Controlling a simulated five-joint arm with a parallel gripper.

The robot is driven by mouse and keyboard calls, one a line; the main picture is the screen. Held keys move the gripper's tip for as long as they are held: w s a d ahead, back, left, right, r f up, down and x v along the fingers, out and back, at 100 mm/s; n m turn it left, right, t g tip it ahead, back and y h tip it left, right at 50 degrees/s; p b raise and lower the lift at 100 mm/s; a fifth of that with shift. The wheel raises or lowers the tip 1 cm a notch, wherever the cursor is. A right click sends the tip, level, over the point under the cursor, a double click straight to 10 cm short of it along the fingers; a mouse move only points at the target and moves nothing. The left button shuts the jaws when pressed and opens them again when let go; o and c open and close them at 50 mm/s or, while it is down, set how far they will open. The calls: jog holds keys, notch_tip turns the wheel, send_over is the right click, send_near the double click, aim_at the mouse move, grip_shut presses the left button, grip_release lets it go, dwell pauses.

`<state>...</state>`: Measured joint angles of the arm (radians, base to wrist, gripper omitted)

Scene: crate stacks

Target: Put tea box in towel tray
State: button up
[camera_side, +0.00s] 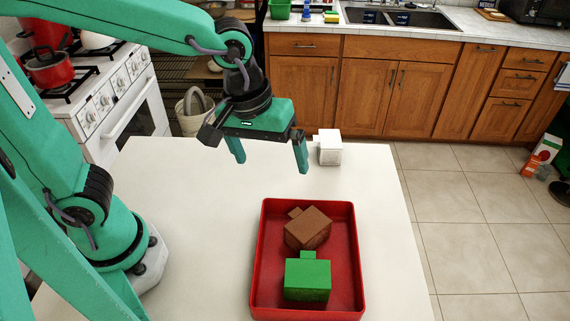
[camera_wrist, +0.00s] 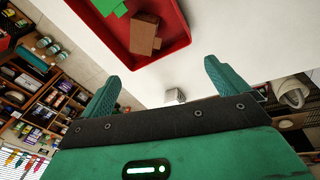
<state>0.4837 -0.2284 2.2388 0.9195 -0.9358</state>
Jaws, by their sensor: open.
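A red tray (camera_side: 258,255) lies on the white table and appears to be the only tray. A brown box with a small tab (camera_side: 308,229) and a green box with a tab (camera_side: 307,280) lie inside it. A small white box with a tab (camera_side: 329,149) stands on the table behind the tray. No label shows which box is the tea box. My gripper (camera_side: 269,158) is open and empty above the table, left of the white box. In the wrist view the white box (camera_wrist: 174,96) shows beyond the open fingers (camera_wrist: 160,76), and the red tray (camera_wrist: 186,40) is at the top.
The white table (camera_side: 190,195) is bare left of the tray. A stove with a red pot (camera_side: 50,70) stands at the back left, and wooden cabinets (camera_side: 365,90) with a sink stand behind. Tiled floor lies to the right of the table.

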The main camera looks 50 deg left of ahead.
jog(key=s+a+r+m+t, duration=0.1)
jog(key=s+a+m, duration=0.1)
jog(key=a, duration=0.5)
jog(key=s+a+r+m+t+y, duration=0.1)
jog(key=s+a+r+m+t, duration=0.1)
jog(key=a, duration=0.5)
jog(key=shift+s+a+r+m, duration=0.35)
jog(key=shift+s+m, duration=0.25)
jog(key=shift+s, duration=0.1)
